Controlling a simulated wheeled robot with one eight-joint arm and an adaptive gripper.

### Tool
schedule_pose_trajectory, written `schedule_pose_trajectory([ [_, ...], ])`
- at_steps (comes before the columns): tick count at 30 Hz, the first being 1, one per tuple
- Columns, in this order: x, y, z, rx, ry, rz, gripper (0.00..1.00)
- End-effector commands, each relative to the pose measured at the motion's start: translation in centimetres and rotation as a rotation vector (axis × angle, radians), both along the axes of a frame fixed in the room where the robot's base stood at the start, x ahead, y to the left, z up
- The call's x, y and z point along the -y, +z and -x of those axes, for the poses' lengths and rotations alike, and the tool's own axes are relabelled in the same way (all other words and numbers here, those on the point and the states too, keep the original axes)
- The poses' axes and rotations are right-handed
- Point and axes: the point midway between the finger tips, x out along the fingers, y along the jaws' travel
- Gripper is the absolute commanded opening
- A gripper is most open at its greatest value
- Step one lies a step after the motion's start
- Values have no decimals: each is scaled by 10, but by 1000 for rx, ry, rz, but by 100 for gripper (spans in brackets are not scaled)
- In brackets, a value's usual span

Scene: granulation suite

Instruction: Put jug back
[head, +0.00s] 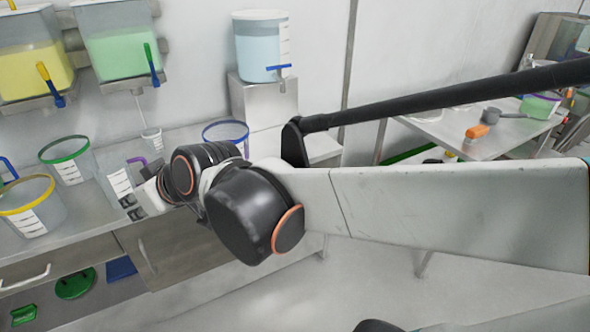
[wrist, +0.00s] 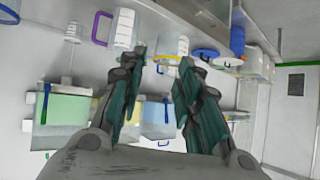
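The task line does not say which jug. A clear jug with a purple handle (head: 138,160) and a white scale label (head: 120,187) stands on the counter, partly hidden by my gripper (head: 132,206). Its purple handle also shows in the wrist view (wrist: 97,28), past the left fingertip. A yellow-rimmed jug (head: 38,212), a green-rimmed jug (head: 68,160) and a blue-rimmed jug (head: 226,131) stand on the same counter. In the wrist view my gripper (wrist: 160,68) has its fingers apart, with nothing visible between them.
Wall tanks of yellow (head: 30,68) and green liquid (head: 122,52) hang above the counter. A blue tank (head: 258,55) stands on a metal stand (head: 270,102). A side table (head: 470,140) at right holds an orange item (head: 477,131). Open floor lies in front.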

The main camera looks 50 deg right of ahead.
Motion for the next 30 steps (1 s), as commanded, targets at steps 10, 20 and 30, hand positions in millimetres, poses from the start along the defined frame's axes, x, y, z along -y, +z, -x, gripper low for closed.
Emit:
schedule_pose_trajectory([
  [10,49,-44,118,-277,-169,83,31],
  [20,60,-52,138,-322,-214,101,31],
  [30,60,-52,137,-321,-212,100,31],
])
